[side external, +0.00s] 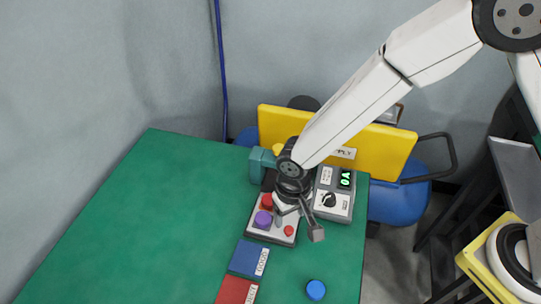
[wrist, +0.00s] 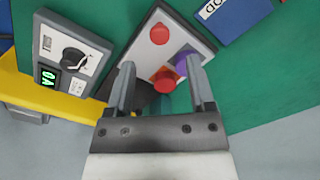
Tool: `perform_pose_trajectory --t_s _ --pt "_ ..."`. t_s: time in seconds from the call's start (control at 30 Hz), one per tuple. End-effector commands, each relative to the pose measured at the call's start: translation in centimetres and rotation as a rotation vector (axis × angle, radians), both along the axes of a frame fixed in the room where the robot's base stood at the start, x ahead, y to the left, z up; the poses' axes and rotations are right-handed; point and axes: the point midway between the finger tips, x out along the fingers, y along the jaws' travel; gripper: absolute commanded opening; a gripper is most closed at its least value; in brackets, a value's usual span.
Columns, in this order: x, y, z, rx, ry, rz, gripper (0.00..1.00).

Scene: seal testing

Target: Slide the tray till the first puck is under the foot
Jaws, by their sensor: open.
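A light grey tray or plate (side external: 284,241) lies on the green table and also shows in the wrist view (wrist: 137,58). It bears a purple puck (side external: 263,219), (wrist: 182,63), an orange-red round piece (side external: 267,201), (wrist: 163,80) and a smaller red round piece (wrist: 160,33). My gripper (side external: 298,221) is open above the tray, its fingers (wrist: 161,64) spread on either side of the purple and orange-red pieces. I cannot tell whether the fingers touch the tray. A teal machine part (side external: 261,160) stands behind; the foot is not clearly visible.
A grey meter box with dial (side external: 337,203) stands right of the tray. A blue puck (side external: 316,290) sits at front right. The table's left (side external: 140,230) is clear. A yellow panel (side external: 385,150) stands behind.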

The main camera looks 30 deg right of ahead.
Motion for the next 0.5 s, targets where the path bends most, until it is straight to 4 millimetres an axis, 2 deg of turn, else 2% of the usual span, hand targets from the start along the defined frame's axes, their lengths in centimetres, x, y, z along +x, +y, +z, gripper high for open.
perform_pose_trajectory --t_s 0.3,0.5 --pt "0.0 0.0 -3.5 -0.001 0.001 0.0 0.69" --pt "0.0 0.0 -4.9 0.0 0.0 0.0 0.69"
